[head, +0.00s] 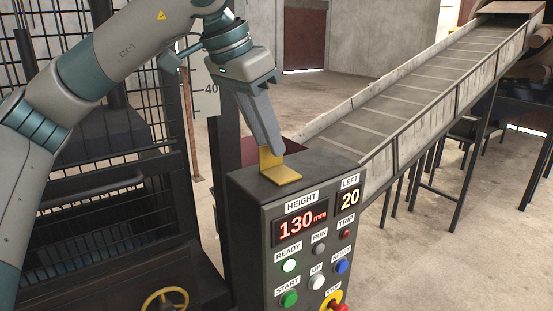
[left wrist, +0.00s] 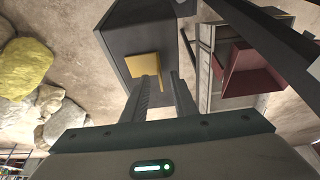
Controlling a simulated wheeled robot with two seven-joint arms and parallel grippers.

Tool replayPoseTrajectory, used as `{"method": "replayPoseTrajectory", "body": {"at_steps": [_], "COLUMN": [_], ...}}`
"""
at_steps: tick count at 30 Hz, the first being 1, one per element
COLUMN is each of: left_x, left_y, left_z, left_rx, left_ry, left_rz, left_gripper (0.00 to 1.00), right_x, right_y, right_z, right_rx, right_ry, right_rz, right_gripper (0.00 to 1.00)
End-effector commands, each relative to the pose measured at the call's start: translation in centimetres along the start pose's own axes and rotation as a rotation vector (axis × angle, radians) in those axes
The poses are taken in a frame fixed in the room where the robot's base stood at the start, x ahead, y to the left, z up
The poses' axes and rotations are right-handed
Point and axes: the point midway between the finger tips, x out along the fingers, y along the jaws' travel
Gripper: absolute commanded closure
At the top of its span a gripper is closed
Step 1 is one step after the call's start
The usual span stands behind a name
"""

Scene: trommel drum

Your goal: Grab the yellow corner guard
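The yellow corner guard (head: 283,175) is an L-shaped piece on top of the dark control box. One plate lies flat and one stands upright. My left gripper (head: 270,150) points down at it from above, with its fingertips by the upright plate. In the left wrist view the two fingers (left wrist: 164,76) are apart, and the guard (left wrist: 142,65) shows beyond the tip of the left-hand finger. I cannot tell whether the fingers touch it or whether the upright plate is between them. My right gripper is not in view.
The control box (head: 245,205) carries displays, buttons and a red stop knob. A conveyor (head: 400,95) slopes up behind it to the right. A black mesh guard (head: 130,140) stands to the left.

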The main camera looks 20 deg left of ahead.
Motion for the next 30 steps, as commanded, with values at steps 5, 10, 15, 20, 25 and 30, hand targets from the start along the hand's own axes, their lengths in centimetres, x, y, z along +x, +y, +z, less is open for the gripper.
{"method": "replayPoseTrajectory", "body": {"at_steps": [5, 10, 15, 20, 25, 30], "left_x": [1.9, 2.7, 2.7, 2.7, 2.7, 2.7], "left_y": [-0.1, -0.1, -0.1, -0.1, -0.1, -0.1], "left_z": [0.0, 0.0, 0.0, 0.0, 0.0, 0.0], "left_rx": [0.000, -0.001, 0.000, 0.000, 0.000, 0.000], "left_ry": [-0.002, 0.000, 0.000, 0.000, 0.000, 0.001], "left_rz": [0.000, 0.000, 0.000, 0.000, 0.000, 0.000], "left_gripper": [0.74, 0.74, 0.74, 0.74, 0.93, 1.00], "right_x": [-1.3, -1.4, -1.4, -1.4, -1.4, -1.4], "right_y": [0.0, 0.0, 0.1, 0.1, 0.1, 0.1], "right_z": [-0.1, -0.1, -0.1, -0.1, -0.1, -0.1], "right_rx": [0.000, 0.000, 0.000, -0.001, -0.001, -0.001], "right_ry": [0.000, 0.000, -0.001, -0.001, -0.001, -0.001], "right_rz": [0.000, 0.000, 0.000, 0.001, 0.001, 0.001], "right_gripper": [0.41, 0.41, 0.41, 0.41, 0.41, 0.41]}}
